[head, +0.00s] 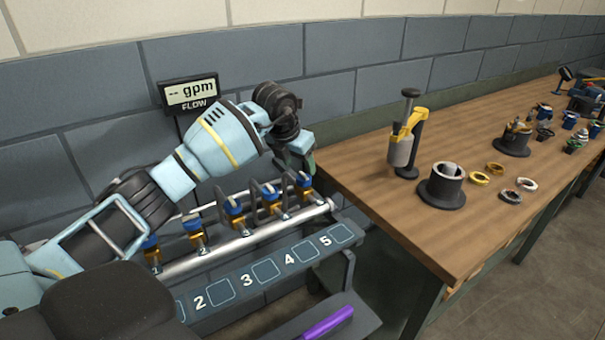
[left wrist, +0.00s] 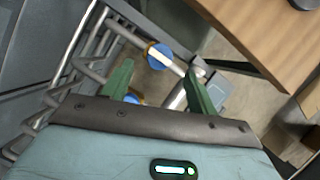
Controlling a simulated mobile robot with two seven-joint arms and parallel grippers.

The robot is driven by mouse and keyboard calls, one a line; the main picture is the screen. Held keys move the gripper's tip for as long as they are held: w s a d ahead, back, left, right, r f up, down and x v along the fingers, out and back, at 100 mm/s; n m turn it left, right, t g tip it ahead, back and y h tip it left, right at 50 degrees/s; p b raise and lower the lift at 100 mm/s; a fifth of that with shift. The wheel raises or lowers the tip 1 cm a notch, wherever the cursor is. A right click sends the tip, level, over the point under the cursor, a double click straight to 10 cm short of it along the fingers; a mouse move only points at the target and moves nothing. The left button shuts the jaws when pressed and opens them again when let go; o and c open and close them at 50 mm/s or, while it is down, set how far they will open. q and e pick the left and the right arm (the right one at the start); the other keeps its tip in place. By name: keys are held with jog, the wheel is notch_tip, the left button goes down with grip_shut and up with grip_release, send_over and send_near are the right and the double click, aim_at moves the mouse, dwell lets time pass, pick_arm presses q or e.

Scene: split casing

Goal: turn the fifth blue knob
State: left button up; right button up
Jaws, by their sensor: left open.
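Several blue knobs stand in a row on the brass valves of a silver pipe manifold in the head view. The fifth blue knob (head: 304,181) is at the right end, above label 5. My left gripper (head: 299,167) is open and empty, pointing down just above it. In the left wrist view, a blue knob with a white stripe (left wrist: 159,56) appears between the green fingertips (left wrist: 160,74); it looks like the fifth one. Another blue knob (left wrist: 133,97) is partly hidden behind the gripper. My right gripper is not in view.
A numbered panel (head: 246,281) runs in front of the manifold. A flow display (head: 191,93) reads "-- gpm". A purple object (head: 328,321) lies on a lower shelf. A wooden bench (head: 445,220) with several parts stands at the right.

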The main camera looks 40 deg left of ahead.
aim_at(303, 175)
pick_arm(q)
jog(key=x, duration=0.4)
jog(key=shift+w+f, duration=0.2)
jog(key=shift+f, duration=0.35)
jog(key=shift+w+f, duration=0.1)
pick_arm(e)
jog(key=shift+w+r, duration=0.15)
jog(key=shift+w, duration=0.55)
pick_arm(q)
jog(key=shift+c, duration=0.3)
